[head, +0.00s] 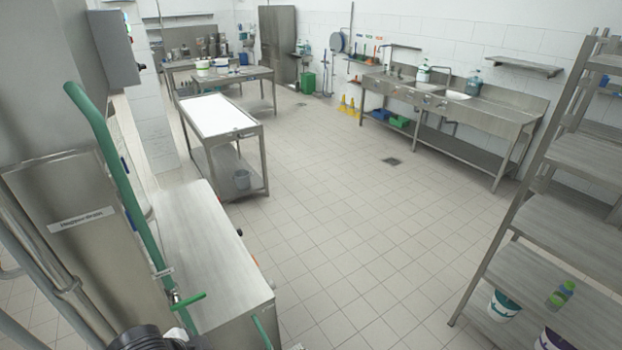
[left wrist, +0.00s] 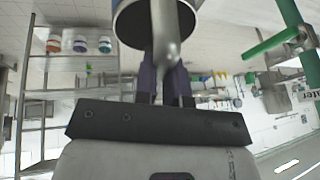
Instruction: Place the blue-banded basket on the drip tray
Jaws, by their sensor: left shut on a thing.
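In the left wrist view, my left gripper (left wrist: 165,68) is shut on the grey handle of a round metal vessel with a dark blue edge, which I take as the blue-banded basket (left wrist: 132,22). The basket is cut off by the top of the picture, and its handle runs down between my dark fingers. Neither my left gripper nor this basket can be made out in the head view. I cannot make out the drip tray in either view. My right gripper is in neither view.
In the head view, a tall labelled metal cabinet (head: 75,200), a green pipe (head: 118,180) and a bare steel counter (head: 205,245) stand at the left. A steel shelf rack (head: 570,225) at the right holds a banded bucket (head: 503,306) and green bottle (head: 561,295). The middle floor is clear.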

